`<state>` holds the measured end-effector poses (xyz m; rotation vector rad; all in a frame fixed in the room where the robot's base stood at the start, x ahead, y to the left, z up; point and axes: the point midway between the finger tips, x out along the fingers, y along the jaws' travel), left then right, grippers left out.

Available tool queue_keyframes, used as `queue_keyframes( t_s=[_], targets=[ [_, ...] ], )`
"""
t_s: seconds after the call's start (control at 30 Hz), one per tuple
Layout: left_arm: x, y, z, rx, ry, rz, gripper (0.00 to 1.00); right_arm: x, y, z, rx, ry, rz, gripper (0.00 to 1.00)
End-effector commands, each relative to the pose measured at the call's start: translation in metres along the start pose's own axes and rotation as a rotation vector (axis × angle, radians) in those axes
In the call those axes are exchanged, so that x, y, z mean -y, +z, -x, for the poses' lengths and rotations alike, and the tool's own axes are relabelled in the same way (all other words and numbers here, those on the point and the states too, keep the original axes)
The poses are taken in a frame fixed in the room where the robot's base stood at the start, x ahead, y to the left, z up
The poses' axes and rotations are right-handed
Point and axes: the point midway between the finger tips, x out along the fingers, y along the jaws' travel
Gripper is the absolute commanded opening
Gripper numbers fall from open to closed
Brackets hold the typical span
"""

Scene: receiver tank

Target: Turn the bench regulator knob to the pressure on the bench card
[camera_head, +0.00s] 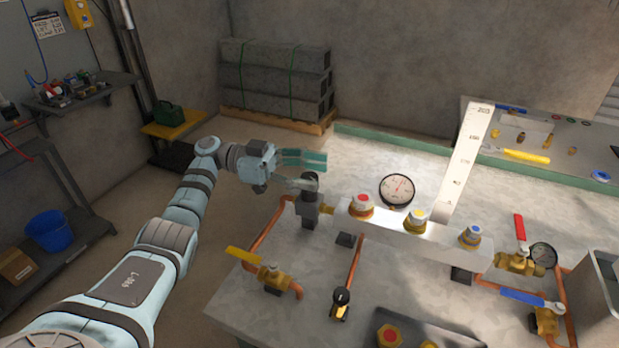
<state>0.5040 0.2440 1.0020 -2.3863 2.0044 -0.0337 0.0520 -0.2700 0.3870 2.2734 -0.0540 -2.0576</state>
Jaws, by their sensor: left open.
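The regulator (308,213) is a dark grey block with a black knob (309,182) on top, at the left end of a pale manifold on the bench. A round white gauge (397,190) with a red needle stands behind the manifold. A tall pale strip (464,160) with small dark marks rises behind the manifold; its print is too small to read surely, and I cannot tell if it is the bench card. My left gripper (308,170) is open, its fingers pointing right, close to the knob; contact cannot be told. My right gripper is not in view.
The manifold (405,237) carries red, yellow and blue-capped fittings. A yellow-handled valve (272,273) and copper pipes stand at the bench's left. Red- and blue-handled valves (520,258) stand at the right. A small black-topped fitting (341,302) is in front. Stacked grey blocks (273,78) are behind.

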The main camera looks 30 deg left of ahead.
Motion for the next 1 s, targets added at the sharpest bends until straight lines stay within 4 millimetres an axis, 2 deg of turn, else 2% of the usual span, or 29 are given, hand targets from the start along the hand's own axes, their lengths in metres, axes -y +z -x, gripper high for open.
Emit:
queue_keyframes(
  t_s=[0.2, 0.37, 1.0],
  targets=[
    [0.002, -0.055, 0.0, 0.001, 0.001, -0.005, 0.52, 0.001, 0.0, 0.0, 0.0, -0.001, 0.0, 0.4],
    [0.002, -0.08, 0.0, 0.002, 0.001, -0.001, 0.52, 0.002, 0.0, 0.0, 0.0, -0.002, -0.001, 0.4],
    [0.002, -0.083, 0.002, 0.002, -0.002, 0.002, 0.52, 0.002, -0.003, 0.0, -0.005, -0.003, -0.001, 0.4]
  ],
)
